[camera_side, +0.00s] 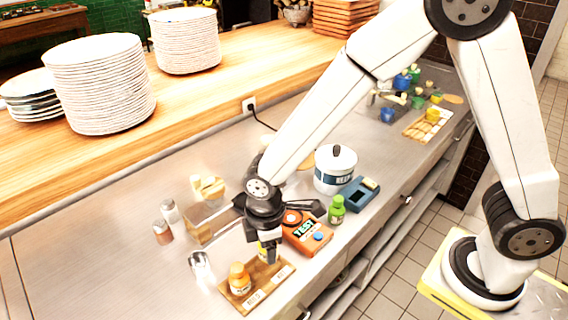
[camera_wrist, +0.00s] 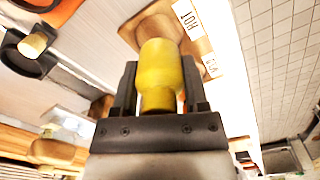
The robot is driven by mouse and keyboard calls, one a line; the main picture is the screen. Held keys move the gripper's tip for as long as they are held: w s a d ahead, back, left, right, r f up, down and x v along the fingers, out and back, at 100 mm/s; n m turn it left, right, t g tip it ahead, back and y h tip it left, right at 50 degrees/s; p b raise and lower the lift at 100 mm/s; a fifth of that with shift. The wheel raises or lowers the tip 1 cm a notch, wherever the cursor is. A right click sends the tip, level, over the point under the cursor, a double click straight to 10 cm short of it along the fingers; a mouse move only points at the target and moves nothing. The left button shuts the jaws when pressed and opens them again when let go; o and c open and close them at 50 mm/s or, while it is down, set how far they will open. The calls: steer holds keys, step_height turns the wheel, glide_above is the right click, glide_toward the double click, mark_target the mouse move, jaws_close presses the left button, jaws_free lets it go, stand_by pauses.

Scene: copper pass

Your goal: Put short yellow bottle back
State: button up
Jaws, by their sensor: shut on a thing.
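My gripper (camera_side: 269,254) is shut on the short yellow bottle, which shows clearly between the two fingers in the wrist view (camera_wrist: 160,72). In the side view only a sliver of this bottle (camera_side: 262,252) shows, as the fingers hide most of it. The gripper is over the far right part of a wooden board (camera_side: 267,282) with white labels along its front; one reads HOT in the wrist view (camera_wrist: 187,18). I cannot tell whether the bottle touches the board. Another bottle, orange-yellow (camera_side: 239,279), stands upright on the board's left part.
An orange tester box (camera_side: 306,234) and a green bottle (camera_side: 336,210) stand close to the right of my gripper. A glass (camera_side: 201,267), two shakers (camera_side: 169,212) and a wooden box (camera_side: 203,222) stand to the left. A white pot (camera_side: 335,172) is behind. The counter's left is clear.

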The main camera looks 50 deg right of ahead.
steer(key=shift+w+f, duration=0.1)
steer(key=shift+f, duration=1.55)
steer(key=shift+f, duration=0.15)
steer(key=o, duration=1.1)
steer(key=shift+c, duration=0.2)
steer(key=shift+r, duration=6.2)
steer(key=s+d+f+m+t, duration=0.1)
steer(key=s+d+m, duration=0.1)
steer(key=d+m, duration=0.4)
steer(key=s+d+f+m+t, duration=0.1)
steer(key=d+m, duration=0.5)
steer(key=d, duration=0.6)
steer(key=shift+s+f+m+t, duration=0.3)
steer(key=shift+s+f, duration=0.3)
steer(key=shift+s, duration=0.65)
